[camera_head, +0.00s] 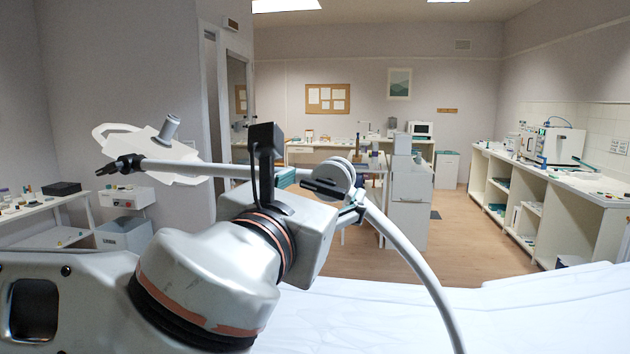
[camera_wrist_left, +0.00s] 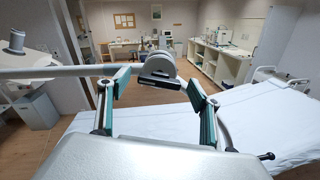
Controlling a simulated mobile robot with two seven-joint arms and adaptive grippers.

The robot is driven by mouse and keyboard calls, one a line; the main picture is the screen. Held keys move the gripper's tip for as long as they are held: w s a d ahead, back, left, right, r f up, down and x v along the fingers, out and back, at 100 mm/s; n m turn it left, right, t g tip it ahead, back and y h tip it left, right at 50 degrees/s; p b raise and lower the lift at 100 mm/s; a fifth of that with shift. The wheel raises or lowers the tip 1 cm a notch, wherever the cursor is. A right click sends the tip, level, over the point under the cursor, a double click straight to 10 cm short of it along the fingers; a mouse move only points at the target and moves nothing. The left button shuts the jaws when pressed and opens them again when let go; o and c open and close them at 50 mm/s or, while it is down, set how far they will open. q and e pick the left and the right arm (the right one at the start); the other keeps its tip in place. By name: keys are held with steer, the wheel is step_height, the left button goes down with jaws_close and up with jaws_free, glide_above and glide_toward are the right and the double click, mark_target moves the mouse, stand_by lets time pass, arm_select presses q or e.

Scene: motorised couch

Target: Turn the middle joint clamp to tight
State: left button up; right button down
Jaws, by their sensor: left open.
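The middle joint (camera_head: 343,172) is a pale round disc joint where two grey tubes of an articulated arm meet. Its clamp, a black bar-shaped handle (camera_head: 322,189), sits on the near side of the joint. In the left wrist view the joint (camera_wrist_left: 160,64) is centred, with the black handle (camera_wrist_left: 158,81) lying roughly level just below it. My left gripper (camera_head: 322,197) is close to the joint, partly hidden behind my wrist. In the left wrist view its two teal-padded fingers (camera_wrist_left: 159,90) are spread wide, one either side of the handle, with nothing gripped. My right gripper is not in view.
The other tube (camera_head: 420,265) curves down to the right. A white-sheeted couch (camera_head: 380,315) lies below. Side tables and counters stand farther off.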

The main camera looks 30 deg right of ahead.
arm_select(q)
steer(key=shift+w+d, duration=0.45)
steer(key=shift+w, duration=0.05)
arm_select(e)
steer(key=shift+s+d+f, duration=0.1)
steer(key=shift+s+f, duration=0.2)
arm_select(q)
steer(key=c, duration=1.1)
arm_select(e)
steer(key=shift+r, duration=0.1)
